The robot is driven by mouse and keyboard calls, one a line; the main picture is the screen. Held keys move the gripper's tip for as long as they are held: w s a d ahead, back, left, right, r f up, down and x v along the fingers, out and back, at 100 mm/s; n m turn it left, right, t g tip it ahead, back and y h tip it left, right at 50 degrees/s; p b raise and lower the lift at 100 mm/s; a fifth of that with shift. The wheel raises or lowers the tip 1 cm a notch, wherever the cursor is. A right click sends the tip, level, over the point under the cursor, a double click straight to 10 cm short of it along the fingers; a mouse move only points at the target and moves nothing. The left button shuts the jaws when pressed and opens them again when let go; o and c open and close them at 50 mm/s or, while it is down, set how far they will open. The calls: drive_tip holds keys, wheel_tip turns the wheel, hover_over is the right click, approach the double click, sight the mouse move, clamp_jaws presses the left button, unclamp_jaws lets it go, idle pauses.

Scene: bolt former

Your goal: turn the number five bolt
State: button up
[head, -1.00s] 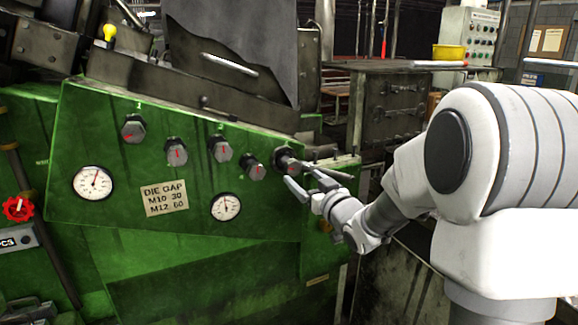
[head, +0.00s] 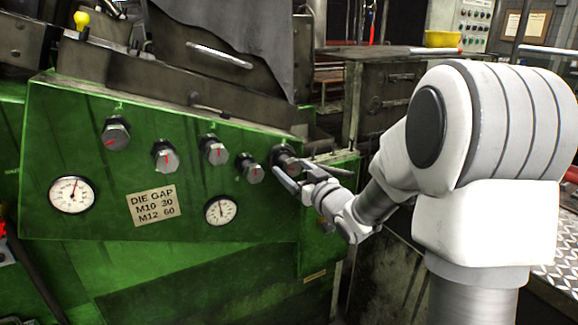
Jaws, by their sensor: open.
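The green machine panel (head: 95,215) carries a row of dark bolts with red marks. The rightmost bolt (head: 281,153) sits at the panel's right end, and I take it for number five; its number label cannot be read. My gripper (head: 288,175) is at this bolt, fingers pointing left toward it. The fingers are apart, and they partly cover the bolt. Whether they touch it I cannot tell. The other bolts stand to the left: first (head: 116,134), second (head: 165,157), third (head: 214,150) and fourth (head: 250,168).
A plate reading "DIE GAP M10 30 M12 60" (head: 154,205) sits between two round gauges (head: 72,194) and (head: 221,210). A dark ledge with a handle (head: 210,109) runs above the panel. A dark metal cabinet (head: 385,105) stands behind my arm.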

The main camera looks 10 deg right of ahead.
drive_tip(key=shift+w, duration=0.2)
clamp_jaws()
idle(0.6)
drive_tip(key=shift+f+b, duration=0.1)
drive_tip(key=shift+b, duration=0.45)
drive_tip(key=shift+f+n+b, duration=0.1)
drive_tip(key=shift+n+b, duration=0.7)
drive_tip(key=shift+b, duration=0.05)
drive_tip(key=n+b, duration=0.2)
drive_tip(key=b, duration=0.1)
drive_tip(key=n+b, duration=0.3)
drive_tip(key=b, duration=0.1)
drive_tip(key=shift+r+n, duration=0.2)
drive_tip(key=shift+n, duration=0.2)
drive_tip(key=shift+r, duration=0.1)
